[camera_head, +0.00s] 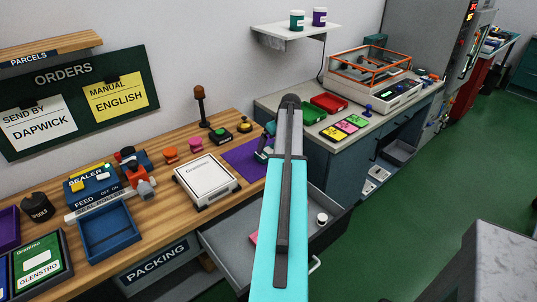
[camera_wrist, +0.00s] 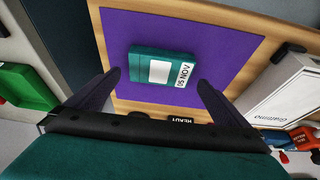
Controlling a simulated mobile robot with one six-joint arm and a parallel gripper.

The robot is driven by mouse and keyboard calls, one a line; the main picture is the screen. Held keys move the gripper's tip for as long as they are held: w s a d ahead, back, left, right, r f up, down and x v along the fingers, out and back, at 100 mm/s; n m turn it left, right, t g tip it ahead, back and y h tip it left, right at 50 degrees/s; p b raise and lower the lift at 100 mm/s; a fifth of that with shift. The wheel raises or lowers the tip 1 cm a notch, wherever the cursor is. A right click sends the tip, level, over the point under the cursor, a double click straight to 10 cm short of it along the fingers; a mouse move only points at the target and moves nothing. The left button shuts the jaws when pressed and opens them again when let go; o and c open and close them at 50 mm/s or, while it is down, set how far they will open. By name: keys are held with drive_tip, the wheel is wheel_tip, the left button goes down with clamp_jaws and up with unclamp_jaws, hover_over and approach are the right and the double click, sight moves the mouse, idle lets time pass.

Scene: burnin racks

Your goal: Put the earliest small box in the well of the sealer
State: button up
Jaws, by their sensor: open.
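A small teal box (camera_wrist: 163,66) with a blank white patch and a label reading 05 NOV lies on the purple mat (camera_wrist: 225,40). My gripper (camera_wrist: 155,92) is open and empty, its two dark fingers either side of the box's near end in the wrist view, the box lying just beyond the tips. In the head view my arm hides part of the purple mat (camera_head: 238,155). No other dated small box is clearly visible.
An open grey drawer (camera_head: 225,240) juts out below the bench. Red (camera_head: 328,103) and green (camera_head: 313,115) trays sit on the grey counter. The order board (camera_head: 80,100) reads DAPWICK, MANUAL ENGLISH.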

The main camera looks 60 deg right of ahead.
sight(269, 151)
drive_tip(key=shift+p+x, duration=0.75)
drive_tip(key=shift+x, duration=0.5)
drive_tip(key=shift+p+x, duration=0.3)
drive_tip(key=shift+x, duration=1)
drive_tip(key=shift+w, duration=0.1)
drive_tip(key=shift+r, duration=0.1)
drive_tip(key=c, duration=0.9)
drive_tip(key=shift+r, duration=0.15)
drive_tip(key=shift+r+b, duration=0.7)
drive_tip(key=shift+r, duration=0.35)
drive_tip(key=s+a+r+b, duration=0.1)
drive_tip(key=s+a+b, duration=0.1)
drive_tip(key=s+a, duration=0.2)
drive_tip(key=s+a+r+b, duration=0.1)
drive_tip(key=s+a, duration=0.3)
drive_tip(key=a, duration=0.5)
drive_tip(key=shift+s+a+r+b, duration=0.3)
drive_tip(key=shift+s+b, duration=0.1)
drive_tip(key=shift+b, duration=0.35)
